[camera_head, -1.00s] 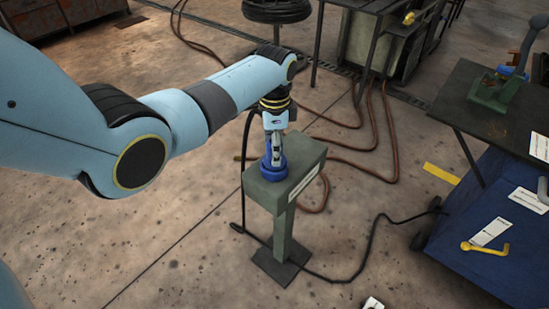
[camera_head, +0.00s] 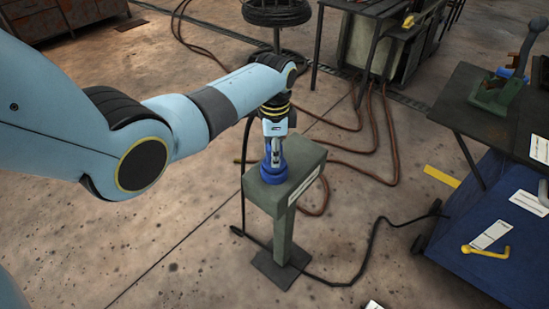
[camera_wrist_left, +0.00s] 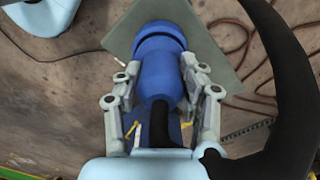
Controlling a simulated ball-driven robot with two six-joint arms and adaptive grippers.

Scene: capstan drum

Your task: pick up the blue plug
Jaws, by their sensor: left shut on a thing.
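The blue plug (camera_head: 273,175) stands on top of a green pedestal (camera_head: 311,160) in the head view. In the left wrist view the blue plug (camera_wrist_left: 158,75) shows a wide collar at its far end and a narrower body, with a black cable at its near end. My left gripper (camera_head: 275,158) comes down on it from above. In the left wrist view my left gripper (camera_wrist_left: 160,68) has one finger on each side of the plug's body and is shut on it. The plug's underside is hidden. My right gripper is not in view.
A black cable (camera_head: 368,248) runs from the pedestal's foot across the floor to a blue cart (camera_head: 480,205) at the right. Reddish hoses (camera_head: 372,120) lie behind the pedestal. A dark table (camera_head: 480,90) stands at the right. The floor left of the pedestal is clear.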

